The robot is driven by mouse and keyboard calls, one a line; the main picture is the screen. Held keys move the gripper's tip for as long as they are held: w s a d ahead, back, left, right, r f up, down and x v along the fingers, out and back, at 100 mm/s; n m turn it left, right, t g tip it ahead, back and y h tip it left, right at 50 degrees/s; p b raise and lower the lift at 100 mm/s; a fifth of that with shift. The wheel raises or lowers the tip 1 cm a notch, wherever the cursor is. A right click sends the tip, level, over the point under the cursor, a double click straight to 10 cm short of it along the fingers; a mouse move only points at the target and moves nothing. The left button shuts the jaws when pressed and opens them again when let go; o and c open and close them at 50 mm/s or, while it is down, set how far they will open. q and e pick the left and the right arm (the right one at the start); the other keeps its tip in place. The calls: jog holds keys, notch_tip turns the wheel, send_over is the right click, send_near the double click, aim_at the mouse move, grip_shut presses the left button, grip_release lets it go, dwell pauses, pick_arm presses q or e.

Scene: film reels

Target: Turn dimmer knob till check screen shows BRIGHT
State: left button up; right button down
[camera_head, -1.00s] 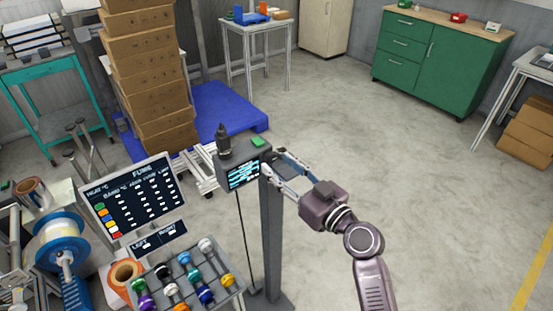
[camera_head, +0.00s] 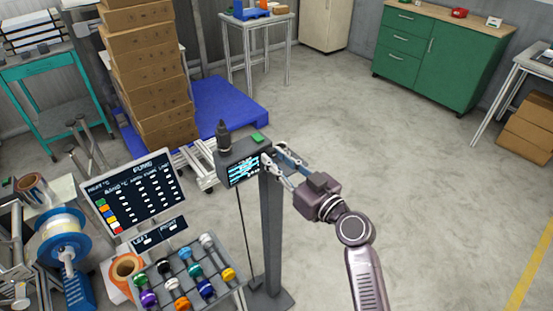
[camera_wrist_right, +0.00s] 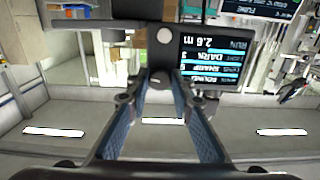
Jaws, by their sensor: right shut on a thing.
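The check screen (camera_head: 243,170) is a small lit display on a dark grey box (camera_head: 232,156) on a post. In the right wrist view the screen (camera_wrist_right: 213,60) appears upside down; its lines include DARK, SHARP and 2.6 m. My right gripper (camera_head: 269,158) reaches the right side of this box. In the right wrist view its two fingers (camera_wrist_right: 160,84) converge on a small dark part, the dimmer knob (camera_wrist_right: 160,76), and are shut on it. The knob is mostly hidden by the fingertips. My left gripper is not in view.
A grey post (camera_head: 271,230) stands under the box. A dark table board (camera_head: 135,195) and a rack of coloured knobbed pieces (camera_head: 190,278) stand to the left. Stacked cartons (camera_head: 150,75) are behind on a blue pallet (camera_head: 232,103). The floor on the right is clear.

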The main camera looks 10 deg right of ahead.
jog(key=m, duration=0.2)
jog(key=shift+m, duration=0.4)
jog(key=m+p, duration=0.1)
jog(key=m, duration=0.2)
jog(key=shift+m, duration=0.3)
jog(key=m, duration=0.3)
jog(key=shift+r+m+p, duration=0.1)
jog(key=shift+m+p, duration=0.2)
jog(key=shift+p, duration=0.1)
jog(key=shift+m+p, duration=0.55)
jog(key=shift+m, duration=1.45)
jog(key=c, duration=1.7)
grip_release()
jog(key=shift+s, duration=0.1)
